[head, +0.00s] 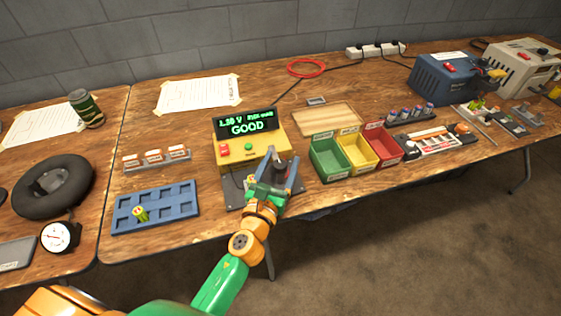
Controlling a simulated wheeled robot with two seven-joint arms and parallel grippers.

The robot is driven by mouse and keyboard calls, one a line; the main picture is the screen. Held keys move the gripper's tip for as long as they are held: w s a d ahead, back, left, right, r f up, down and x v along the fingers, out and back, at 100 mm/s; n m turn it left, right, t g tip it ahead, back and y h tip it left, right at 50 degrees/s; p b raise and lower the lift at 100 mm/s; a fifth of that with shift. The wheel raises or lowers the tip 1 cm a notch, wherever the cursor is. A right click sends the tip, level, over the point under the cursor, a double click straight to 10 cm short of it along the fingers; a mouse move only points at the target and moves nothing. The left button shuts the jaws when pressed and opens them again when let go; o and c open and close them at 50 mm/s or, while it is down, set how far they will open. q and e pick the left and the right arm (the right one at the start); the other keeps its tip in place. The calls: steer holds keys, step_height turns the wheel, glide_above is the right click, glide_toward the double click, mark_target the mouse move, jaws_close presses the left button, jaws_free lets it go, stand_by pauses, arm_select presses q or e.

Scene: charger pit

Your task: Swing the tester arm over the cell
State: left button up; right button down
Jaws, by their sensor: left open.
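The yellow tester (233,153) stands on a dark base plate (234,196) near the table's front edge. Its screen is lit and reads about 1.50 V and GOOD. My left gripper (283,164) is open over the right part of the base plate, in front of the tester. A small grey part, perhaps the tester arm, shows between its fingers; I cannot tell whether they touch it. A small yellowish thing, perhaps the cell (250,179), shows just left of the gripper, partly hidden by it. My right gripper is not in view.
A blue slotted tray (155,207) with one yellow-green cell (141,213) lies to the left. Green (329,159), yellow (357,152) and red (383,144) bins stand close to the right. A wooden board (328,119) lies behind them.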

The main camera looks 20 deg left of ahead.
arm_select(q)
steer(key=shift+s, duration=0.1)
jaws_close()
steer(key=shift+r, duration=0.1)
stand_by(1.1)
